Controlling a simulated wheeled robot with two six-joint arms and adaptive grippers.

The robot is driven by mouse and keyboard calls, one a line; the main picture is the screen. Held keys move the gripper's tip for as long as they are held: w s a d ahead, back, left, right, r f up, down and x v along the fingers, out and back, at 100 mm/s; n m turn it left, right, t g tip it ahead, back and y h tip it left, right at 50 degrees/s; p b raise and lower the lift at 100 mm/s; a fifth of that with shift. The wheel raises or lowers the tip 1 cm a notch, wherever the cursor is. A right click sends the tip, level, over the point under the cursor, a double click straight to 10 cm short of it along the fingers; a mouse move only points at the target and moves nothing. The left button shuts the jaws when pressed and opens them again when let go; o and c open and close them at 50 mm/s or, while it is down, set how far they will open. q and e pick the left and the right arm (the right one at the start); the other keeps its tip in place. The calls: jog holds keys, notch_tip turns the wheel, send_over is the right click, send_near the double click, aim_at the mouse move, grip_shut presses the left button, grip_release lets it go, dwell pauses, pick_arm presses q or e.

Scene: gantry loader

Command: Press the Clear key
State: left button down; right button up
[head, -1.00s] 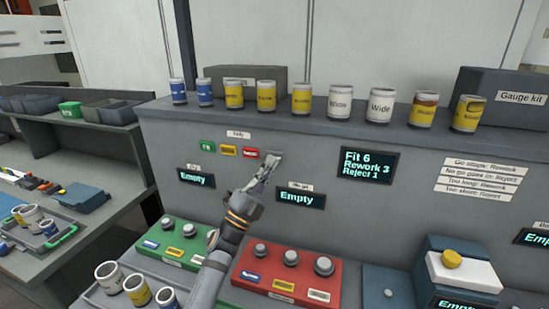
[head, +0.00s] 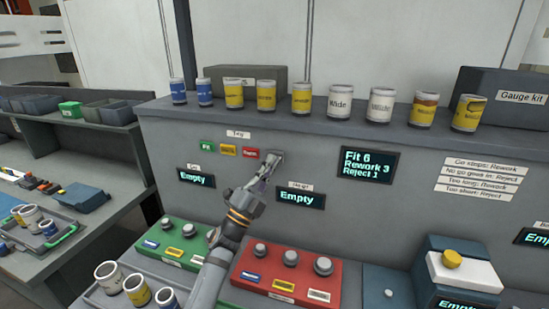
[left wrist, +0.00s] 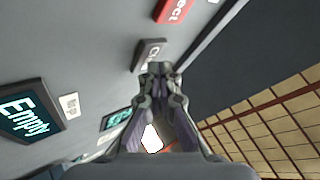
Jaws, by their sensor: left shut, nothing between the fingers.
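The Clear key (left wrist: 150,54) is a small dark grey block with a partly hidden pale label, on the grey panel in the left wrist view. In the head view the Clear key (head: 275,155) sits at the right end of the key row, partly behind my left fingertips. My left gripper (head: 269,165) is shut and empty, its tips right by the key. In the left wrist view the fingertips (left wrist: 160,69) overlap the key's lower edge; I cannot tell whether they touch it. My right gripper is not in view.
Left of the Clear key are the red (head: 251,153), yellow (head: 228,150) and green (head: 206,146) keys. An "Empty" display (head: 300,198) is below right. The green box (head: 177,243) and red box (head: 287,276) with knobs stand below. Several cans line the shelf above.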

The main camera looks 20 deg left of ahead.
pick_arm(q)
jog(key=shift+w, duration=0.35)
dwell(0.5)
jog(key=shift+s, duration=0.8)
jog(key=shift+s+a+p, duration=0.1)
jog(key=shift+s+p, duration=0.25)
jog(key=shift+s, duration=2.15)
